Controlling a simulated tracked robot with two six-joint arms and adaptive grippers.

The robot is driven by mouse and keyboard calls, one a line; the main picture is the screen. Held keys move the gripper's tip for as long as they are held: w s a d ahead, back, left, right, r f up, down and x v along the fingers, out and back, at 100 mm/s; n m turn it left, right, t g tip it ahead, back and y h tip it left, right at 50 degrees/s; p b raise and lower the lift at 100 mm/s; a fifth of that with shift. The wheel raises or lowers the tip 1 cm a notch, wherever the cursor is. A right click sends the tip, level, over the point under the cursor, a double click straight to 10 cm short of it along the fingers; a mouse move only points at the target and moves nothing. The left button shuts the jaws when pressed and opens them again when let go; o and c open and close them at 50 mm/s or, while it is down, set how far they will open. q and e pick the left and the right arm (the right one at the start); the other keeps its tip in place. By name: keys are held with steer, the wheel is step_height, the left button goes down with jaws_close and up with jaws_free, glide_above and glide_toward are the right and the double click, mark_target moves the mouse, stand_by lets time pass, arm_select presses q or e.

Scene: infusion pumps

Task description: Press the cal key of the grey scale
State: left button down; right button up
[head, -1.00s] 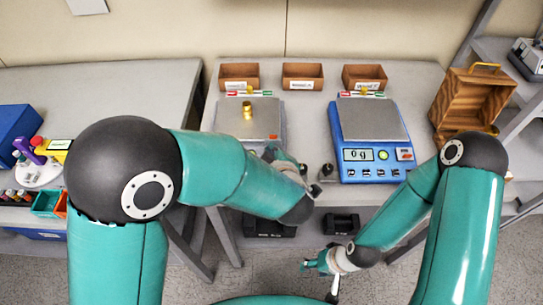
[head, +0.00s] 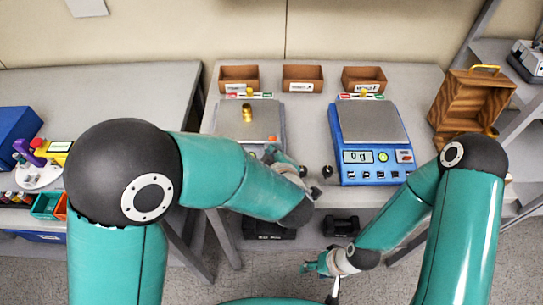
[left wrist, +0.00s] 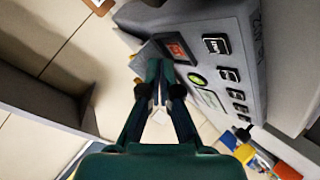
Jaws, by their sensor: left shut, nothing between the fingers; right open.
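The grey scale (head: 272,108) stands on the middle bench with a brass weight (head: 247,114) on its pan. My left arm hides most of its front panel in the head view. In the left wrist view the panel (left wrist: 258,52) shows an orange-red key (left wrist: 178,48), a green round mark (left wrist: 197,79) and several dark keys (left wrist: 229,74), their labels too small to read. My left gripper (head: 270,151) is shut and empty at the panel; its fingertips (left wrist: 160,68) lie close to the orange-red key, contact unclear. My right gripper (head: 308,266) is open and empty, low before the bench.
A blue scale (head: 374,178) reading 0 g stands to the right, near a wooden box (head: 470,105). Cardboard trays (head: 302,86) line the back. Small dark weights (head: 327,171) stand between the scales.

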arm_select(q)
steer(key=shift+f, duration=0.1)
steer(key=shift+w+f+b, duration=0.1)
steer(key=shift+f+b, duration=0.15)
steer(key=shift+b, duration=0.1)
steer(key=shift+f+b, duration=0.3)
steer(key=shift+f, duration=0.05)
stand_by(0.6)
steer(key=shift+r, duration=0.1)
steer(key=shift+r+p, duration=0.55)
steer(key=shift+r, duration=0.1)
steer(key=r+p, duration=0.1)
steer(key=s+r+p, duration=0.1)
steer(key=r, duration=0.1)
steer(key=r+p, duration=0.2)
steer(key=shift+s, duration=0.3)
steer(key=shift+f, duration=0.1)
stand_by(0.9)
